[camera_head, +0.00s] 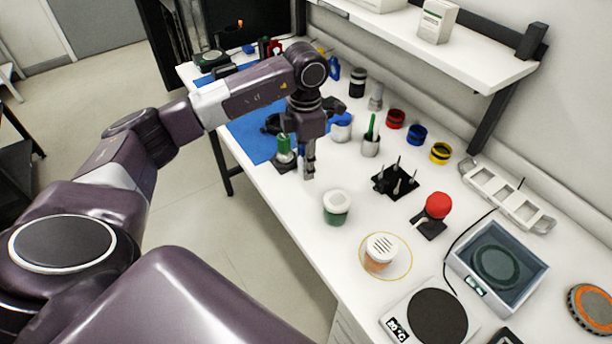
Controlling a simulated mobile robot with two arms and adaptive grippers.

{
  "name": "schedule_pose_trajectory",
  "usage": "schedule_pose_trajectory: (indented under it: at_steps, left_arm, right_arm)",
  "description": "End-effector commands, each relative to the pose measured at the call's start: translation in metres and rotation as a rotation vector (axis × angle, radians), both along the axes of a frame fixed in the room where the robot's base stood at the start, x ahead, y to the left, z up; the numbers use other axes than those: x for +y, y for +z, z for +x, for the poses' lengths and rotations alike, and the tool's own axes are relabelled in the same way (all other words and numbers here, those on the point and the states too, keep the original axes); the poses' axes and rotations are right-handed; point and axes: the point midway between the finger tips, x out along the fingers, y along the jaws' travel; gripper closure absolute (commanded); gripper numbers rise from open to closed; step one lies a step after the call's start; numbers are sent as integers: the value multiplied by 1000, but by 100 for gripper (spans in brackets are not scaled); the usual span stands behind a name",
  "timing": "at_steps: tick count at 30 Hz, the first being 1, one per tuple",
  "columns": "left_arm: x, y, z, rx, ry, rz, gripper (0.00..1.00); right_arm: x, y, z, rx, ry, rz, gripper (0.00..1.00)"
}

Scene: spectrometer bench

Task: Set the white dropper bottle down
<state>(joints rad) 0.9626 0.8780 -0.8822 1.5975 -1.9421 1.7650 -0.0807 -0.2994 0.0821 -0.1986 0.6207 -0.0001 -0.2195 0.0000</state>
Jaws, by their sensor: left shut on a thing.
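My left gripper (309,168) points down over the white bench top, at the front edge of the blue mat (250,138). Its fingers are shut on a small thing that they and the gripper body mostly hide. I take this for the white dropper bottle, but its outline is not clear. I cannot tell whether it touches the bench. A green-topped item (284,146) stands just left of the fingers. A white bottle with a blue top (342,127) stands behind, to the right. My right gripper is not in view.
A jar with a white lid (336,207) stands in front of the gripper. A black pin rack (395,180), a red-topped button (437,206) and a white slotted-lid jar (380,253) stand further right. A pot with a green tool (371,140) is behind. Some bare bench lies between.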

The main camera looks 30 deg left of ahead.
Motion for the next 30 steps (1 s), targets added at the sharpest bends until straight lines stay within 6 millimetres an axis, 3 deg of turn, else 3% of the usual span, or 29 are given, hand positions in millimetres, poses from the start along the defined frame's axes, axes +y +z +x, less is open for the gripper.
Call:
schedule_pose_trajectory:
  at_steps: [15, 27, 28, 30]
  left_arm:
    - [0, -61, -1, 2, -1, -1, 99]
    - [0, -69, 0, -1, -2, -1, 99]
    - [0, -69, 0, -1, -2, -1, 74]
    - [0, -68, 0, -1, -2, -1, 66]
  right_arm:
    - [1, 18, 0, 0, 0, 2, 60]
    - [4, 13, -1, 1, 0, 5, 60]
    - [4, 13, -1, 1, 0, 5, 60]
    - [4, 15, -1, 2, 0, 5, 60]
